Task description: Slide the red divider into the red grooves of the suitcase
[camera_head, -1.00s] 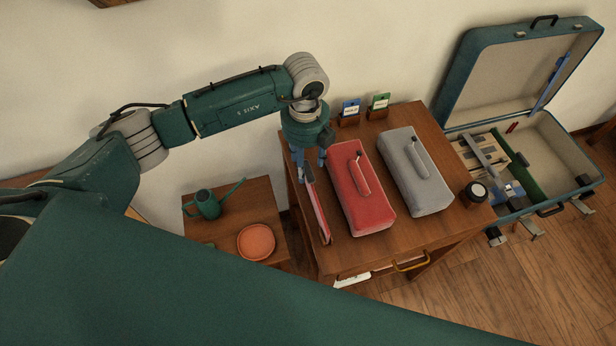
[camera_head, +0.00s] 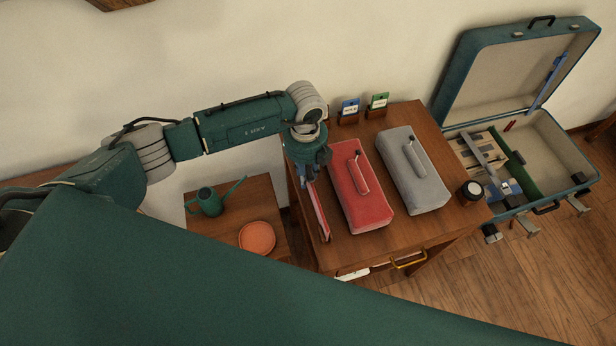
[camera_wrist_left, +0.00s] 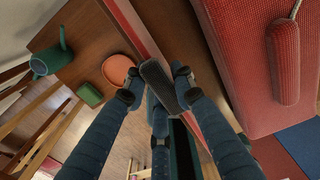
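The red divider (camera_head: 318,212) is a thin red panel standing on edge at the left side of the wooden table, beside the red packing bag. My left gripper (camera_head: 312,172) is over its far end. In the left wrist view, the blue fingers (camera_wrist_left: 157,84) are apart around a dark piece, with the red divider's edge (camera_wrist_left: 142,32) running beneath; they look open, and contact is unclear. The open teal suitcase (camera_head: 571,150) stands at the right, with a small red mark (camera_head: 511,127) at its back wall. Its grooves are too small to make out. My right gripper is not in view.
The red bag (camera_head: 360,190) and grey bag (camera_head: 414,172) lie on the table (camera_head: 350,262), with a dark jar (camera_head: 471,192) at right. Two card holders stand behind. A watering can (camera_head: 208,202) and orange dish (camera_head: 257,238) are on a lower table. A green divider (camera_head: 518,166) stands inside the suitcase.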

